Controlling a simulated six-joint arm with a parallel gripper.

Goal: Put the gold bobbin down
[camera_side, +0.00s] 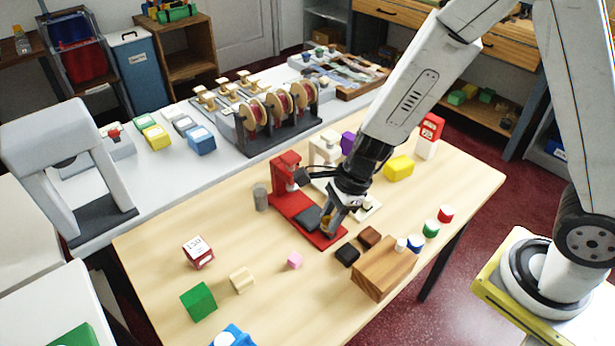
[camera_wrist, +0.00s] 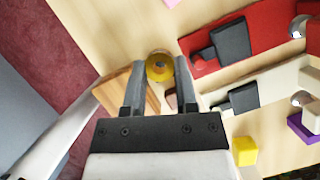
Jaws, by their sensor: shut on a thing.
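The gold bobbin (camera_wrist: 159,67) sits between the two fingertips of my gripper (camera_wrist: 156,75) in the wrist view, seen end-on as a yellow ring with a grey centre. My gripper is shut on it. In the side view, my gripper (camera_side: 331,224) points down beside the red sewing-machine-like device (camera_side: 287,190), at the end of its base with the black pad.
A wooden block (camera_side: 384,268) with several coloured cylinders beside it stands right of my gripper. A cream device (camera_side: 325,148) stands behind. A pink cube (camera_side: 295,261) lies in front, with bare table around it.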

